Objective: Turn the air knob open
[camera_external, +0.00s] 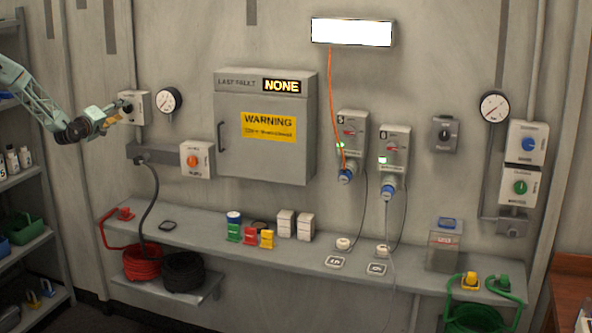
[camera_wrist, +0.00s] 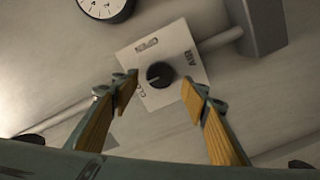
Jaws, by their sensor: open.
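The air knob (camera_wrist: 159,75) is a round black knob on a pale square plate (camera_wrist: 180,52). The plate reads OPEN at its upper left, AIR at its upper right and CLO at its lower left, with the rest of that word hidden. Which label the knob points to is hard to tell. My gripper (camera_wrist: 160,88) is open, its yellow-sided fingers on either side of the knob and apart from it. In the external view my gripper (camera_external: 116,114) is close in front of the air plate (camera_external: 134,96) on the left of the wall.
A gauge (camera_external: 168,101) is right of the plate. An orange-knob box (camera_external: 196,160) is lower right, beside a grey cabinet (camera_external: 265,165). A shelf rack (camera_external: 25,215) stands at the left. A wall ledge (camera_external: 190,236) with small items runs below.

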